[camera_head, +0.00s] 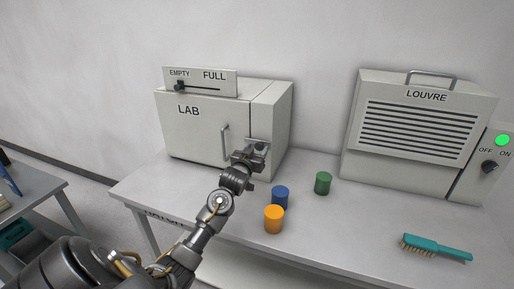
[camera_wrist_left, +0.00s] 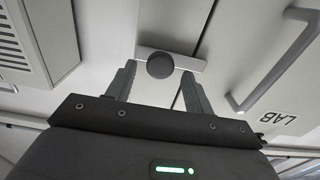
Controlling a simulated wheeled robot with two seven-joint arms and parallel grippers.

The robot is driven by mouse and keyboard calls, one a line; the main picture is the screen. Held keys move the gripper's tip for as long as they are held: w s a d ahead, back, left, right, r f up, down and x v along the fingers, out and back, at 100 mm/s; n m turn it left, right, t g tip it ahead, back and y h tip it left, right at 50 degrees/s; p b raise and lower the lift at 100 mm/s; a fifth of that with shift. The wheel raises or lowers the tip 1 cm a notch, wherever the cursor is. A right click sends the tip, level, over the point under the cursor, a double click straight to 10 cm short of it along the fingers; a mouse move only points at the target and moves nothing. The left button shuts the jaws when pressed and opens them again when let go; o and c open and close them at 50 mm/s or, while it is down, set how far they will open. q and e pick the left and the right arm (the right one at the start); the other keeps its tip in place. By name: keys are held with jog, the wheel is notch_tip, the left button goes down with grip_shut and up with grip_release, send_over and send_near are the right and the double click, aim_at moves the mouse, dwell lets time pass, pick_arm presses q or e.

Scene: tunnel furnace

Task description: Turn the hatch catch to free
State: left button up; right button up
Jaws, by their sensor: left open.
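The hatch catch is a light bar (camera_wrist_left: 188,62) with a round dark knob (camera_wrist_left: 160,66) on the front of the white LAB box (camera_head: 193,128). My right gripper is not in view.
The hatch handle (camera_head: 224,144) stands left of the catch. Blue (camera_head: 280,194), orange (camera_head: 273,221) and green (camera_head: 323,183) cylinders stand on the table (camera_head: 355,225) near my left arm. A LOUVRE unit (camera_head: 416,125) and a teal brush (camera_head: 437,248) are at right.

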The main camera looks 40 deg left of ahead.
pick_arm(q)
jog(key=shift+w+a, duration=0.15)
jog(key=shift+w, duration=0.35)
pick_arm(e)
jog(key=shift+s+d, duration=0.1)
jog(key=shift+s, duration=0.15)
pick_arm(q)
grip_shut()
